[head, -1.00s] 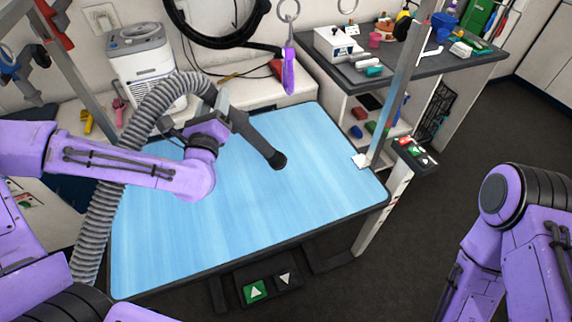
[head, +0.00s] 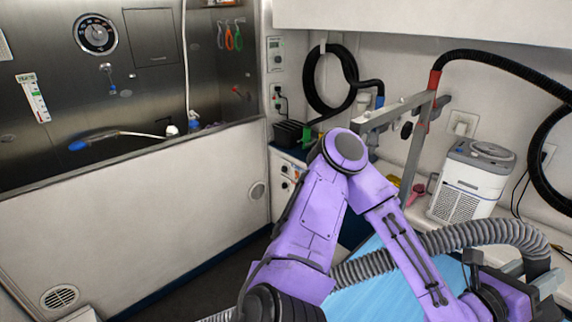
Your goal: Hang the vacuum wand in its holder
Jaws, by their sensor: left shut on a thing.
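The grey ribbed hose (head: 470,236) runs from the wand back to the left, behind my left arm. I cannot tell which fitting is the wand's holder. My right gripper is out of view.
A grey metal frame (head: 412,165) stands behind my arm. A white dryer unit (head: 470,182) sits on the counter at right. A black hose coil (head: 320,85) hangs on the wall. A steel-lined tub (head: 160,200) fills the left; dark floor is clear before it.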

